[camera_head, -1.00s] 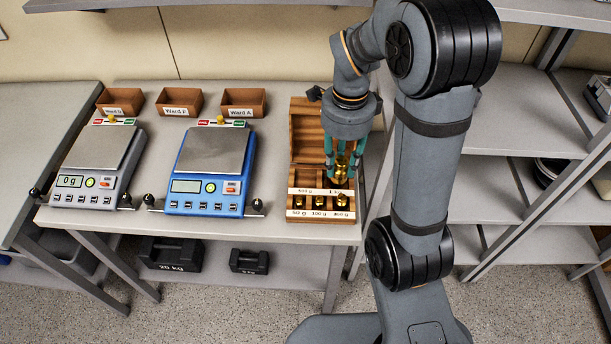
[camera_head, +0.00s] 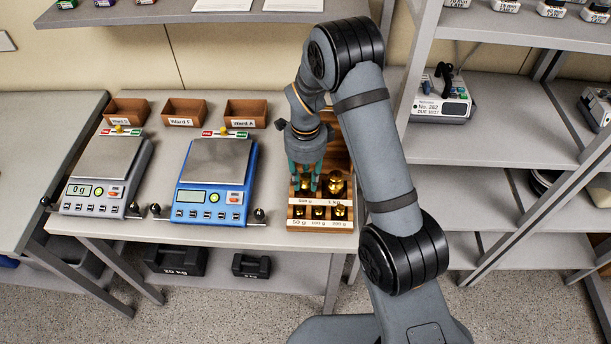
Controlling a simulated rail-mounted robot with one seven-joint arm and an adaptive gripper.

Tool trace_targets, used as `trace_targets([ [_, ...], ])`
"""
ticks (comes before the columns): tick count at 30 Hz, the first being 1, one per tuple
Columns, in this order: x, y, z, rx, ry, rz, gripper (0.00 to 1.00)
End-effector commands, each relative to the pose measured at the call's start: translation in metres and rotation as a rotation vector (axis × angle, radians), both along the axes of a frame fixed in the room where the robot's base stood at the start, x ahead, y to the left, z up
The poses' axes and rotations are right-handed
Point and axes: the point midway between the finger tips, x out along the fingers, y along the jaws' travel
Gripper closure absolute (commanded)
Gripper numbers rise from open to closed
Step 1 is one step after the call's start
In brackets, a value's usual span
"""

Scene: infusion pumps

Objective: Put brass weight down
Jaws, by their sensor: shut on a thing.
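My gripper (camera_head: 306,180) is over the left back compartment of the wooden weight box (camera_head: 294,212). Its teal fingers are shut on a brass weight (camera_head: 307,187), low at that compartment. The label in front of it appears to read 500 g. The fingers partly hide the weight, and I cannot tell whether its base touches the box. A larger brass weight (camera_head: 336,185) stands upright in the 1 kg compartment just to the right. Several small brass weights (camera_head: 318,213) stand in the front row. My arm hides part of the open lid.
A blue scale (camera_head: 213,175) stands left of the box, with a grey scale (camera_head: 104,172) farther left. Ward bins (camera_head: 246,114) line the table's back. Black weights (camera_head: 252,266) lie on the lower shelf. Grey shelving (camera_head: 505,150) stands to the right.

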Motion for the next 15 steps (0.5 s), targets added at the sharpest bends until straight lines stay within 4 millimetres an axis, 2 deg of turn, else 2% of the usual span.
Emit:
trace_targets([
  [12,0.0003,0.0003,-0.0052,0.001,-0.002,0.000,1.00],
  [13,-0.0001,0.0001,-0.0054,0.000,0.000,0.001,0.71],
  [15,-0.0002,0.0000,-0.0042,0.000,0.000,0.001,0.67],
])
